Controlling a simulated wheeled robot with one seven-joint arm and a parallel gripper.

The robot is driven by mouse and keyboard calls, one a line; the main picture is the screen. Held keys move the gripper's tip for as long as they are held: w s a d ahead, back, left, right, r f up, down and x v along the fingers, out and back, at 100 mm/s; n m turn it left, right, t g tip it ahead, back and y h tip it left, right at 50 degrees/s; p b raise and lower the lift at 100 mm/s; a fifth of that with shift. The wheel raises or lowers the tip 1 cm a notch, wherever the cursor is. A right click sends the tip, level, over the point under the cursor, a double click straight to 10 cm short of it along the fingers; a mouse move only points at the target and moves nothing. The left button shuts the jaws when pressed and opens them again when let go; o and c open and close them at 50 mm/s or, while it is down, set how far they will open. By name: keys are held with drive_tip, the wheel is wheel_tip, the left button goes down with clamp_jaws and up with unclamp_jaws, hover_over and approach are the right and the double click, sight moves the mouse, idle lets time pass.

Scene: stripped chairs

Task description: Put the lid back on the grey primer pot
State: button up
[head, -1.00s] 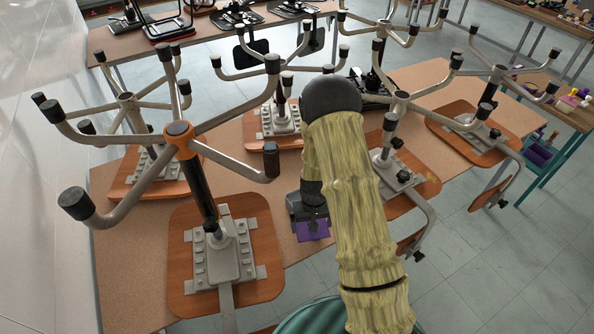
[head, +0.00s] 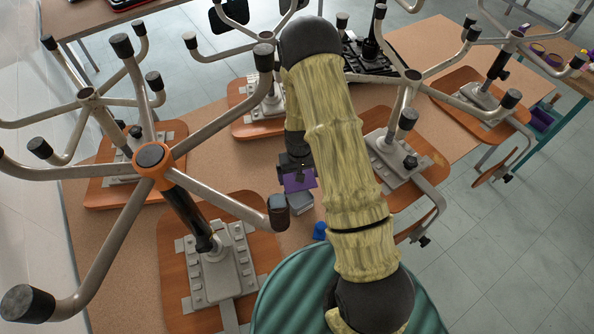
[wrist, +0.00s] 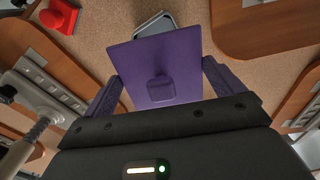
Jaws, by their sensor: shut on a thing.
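My gripper (head: 295,163) is shut on a purple square lid (head: 299,181) with a small knob. The lid also shows in the wrist view (wrist: 155,62), between the purple fingers (wrist: 220,77). The grey pot (head: 300,203) stands on the brown table, just below and in front of the lid in the head view. In the wrist view only a grey edge of the pot (wrist: 155,22) shows past the lid. The lid looks held above the pot, apart from it; the exact gap cannot be told. The pot's top is partly hidden.
A blue object (head: 320,231) lies near the table's front edge. A red object (wrist: 60,16) is on the table in the wrist view. Upturned chair bases (head: 152,157) with spread legs crowd the table (head: 120,252); one capped leg end (head: 278,212) is close beside the pot.

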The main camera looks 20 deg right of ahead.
idle(0.4)
drive_tip(key=f+b, duration=0.1)
drive_tip(key=b, duration=0.2)
drive_tip(key=shift+w+f+n+b, duration=0.1)
drive_tip(key=shift+n+b, duration=0.3)
drive_tip(key=f+n+b, duration=0.1)
drive_tip(key=b, duration=0.2)
drive_tip(key=shift+a+b, duration=0.1)
drive_tip(key=shift+b, duration=0.3)
drive_tip(key=n+b, duration=0.1)
drive_tip(key=b, duration=0.4)
drive_tip(key=shift+s+f, duration=0.3)
drive_tip(key=shift+f, duration=0.05)
drive_tip(key=shift+s+r+n+b, duration=0.15)
drive_tip(key=shift+n+b, duration=0.25)
drive_tip(key=shift+b, duration=0.1)
drive_tip(key=shift+r, duration=0.15)
drive_tip(key=shift+d, duration=0.2)
drive_tip(key=b, duration=0.4)
hover_over(299, 198)
drive_tip(key=shift+s+d+f, duration=0.1)
drive_tip(key=shift+f, duration=2.85)
drive_tip(key=shift+f, duration=0.85)
